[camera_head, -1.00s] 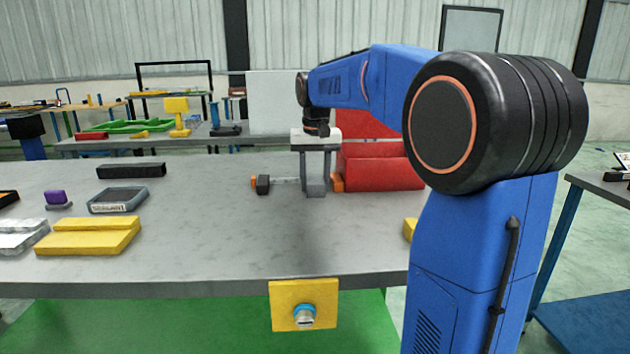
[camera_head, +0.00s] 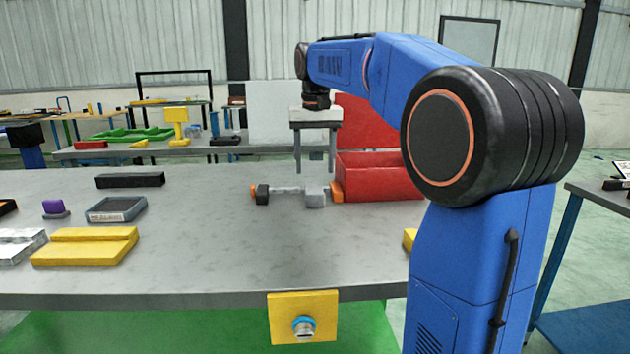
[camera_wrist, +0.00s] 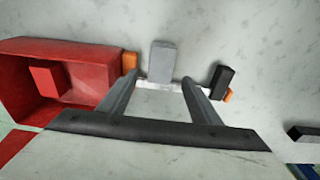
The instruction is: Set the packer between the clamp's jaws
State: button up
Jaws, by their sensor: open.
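A clamp-like assembly lies on the grey bench: a pale bar (camera_head: 287,190) with a dark block (camera_head: 262,194) toward the left and a grey block (camera_head: 315,196) toward the right, with orange pieces at both ends. I cannot tell for sure whether the grey block is the packer or a jaw. My gripper (camera_head: 315,171) is open, empty and pointing down above the grey block. In the wrist view, the grey block (camera_wrist: 162,60) shows between the fingertips' lines, apart from both fingers. The dark block (camera_wrist: 222,82) is to the right.
A red open bin (camera_head: 380,183) stands close to the right of the bar, with a red block (camera_wrist: 46,79) inside. A yellow block (camera_head: 85,247), a sealant tray (camera_head: 116,210) and a black bar (camera_head: 130,181) lie to the left. The middle front of the bench is clear.

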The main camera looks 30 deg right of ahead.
jog(key=shift+s+a+r, duration=0.15)
jog(key=shift+r, duration=1.65)
